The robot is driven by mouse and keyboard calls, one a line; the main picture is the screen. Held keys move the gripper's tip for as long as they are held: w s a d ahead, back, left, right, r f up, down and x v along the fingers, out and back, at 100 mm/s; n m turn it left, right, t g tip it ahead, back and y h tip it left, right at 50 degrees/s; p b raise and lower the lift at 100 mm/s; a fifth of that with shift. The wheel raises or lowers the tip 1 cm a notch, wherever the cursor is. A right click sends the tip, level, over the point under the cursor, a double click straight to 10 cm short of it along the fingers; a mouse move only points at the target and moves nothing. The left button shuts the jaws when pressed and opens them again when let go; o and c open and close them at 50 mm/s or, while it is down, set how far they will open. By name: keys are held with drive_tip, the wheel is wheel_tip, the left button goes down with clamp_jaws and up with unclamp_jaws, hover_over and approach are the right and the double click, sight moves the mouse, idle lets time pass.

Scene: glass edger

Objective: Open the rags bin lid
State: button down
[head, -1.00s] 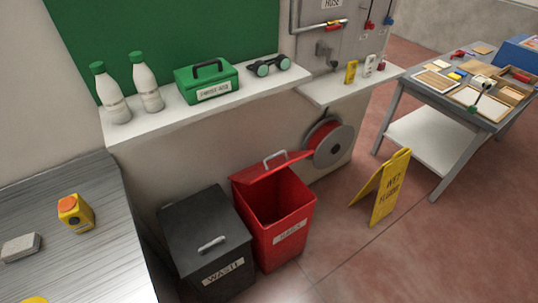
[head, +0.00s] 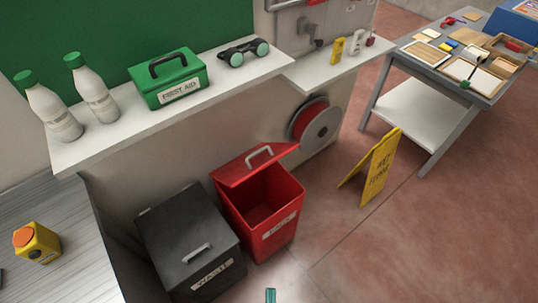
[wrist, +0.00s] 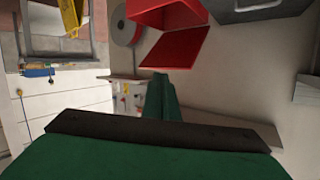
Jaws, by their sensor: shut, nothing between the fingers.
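The red rags bin (head: 265,215) stands on the floor against the low wall, and its label is only partly readable. Its red lid (head: 257,166), with a grey handle (head: 258,155), is raised and tilted back toward the wall, so the dark inside shows. In the wrist view the bin (wrist: 165,14) and its lid (wrist: 178,48) appear at the top, just beyond my fingertips. My gripper (wrist: 160,82) is shut and empty. In the head view only a teal tip of my gripper (head: 270,295) shows at the bottom edge, in front of the bin. It seems apart from the lid.
The black waste bin (head: 190,245), lid closed, stands directly left of the rags bin. A shelf (head: 215,95) with bottles and a first aid box runs above. A hose reel (head: 315,122) and yellow wet floor sign (head: 380,168) are to the right. Floor in front is clear.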

drive_tip(key=w+d+f+m+g, duration=0.1)
drive_tip(key=w+d+f+m, duration=0.1)
drive_tip(key=w+f+m, duration=0.3)
drive_tip(key=w+d+f+m+g, duration=0.1)
drive_tip(key=w+d+f+m, duration=0.1)
drive_tip(key=w+m, duration=0.35)
drive_tip(key=m+g+y, duration=0.3)
drive_tip(key=m+y, duration=0.4)
drive_tip(key=m, duration=1)
approach(261, 164)
drive_tip(key=shift+n, duration=0.25)
drive_tip(key=x, duration=0.3)
drive_tip(key=r+x, duration=0.1)
drive_tip(key=x, duration=0.2)
drive_tip(key=w+x, duration=0.1)
drive_tip(key=x, duration=0.2)
drive_tip(key=shift+a+r, duration=0.25)
drive_tip(key=shift+r, duration=0.05)
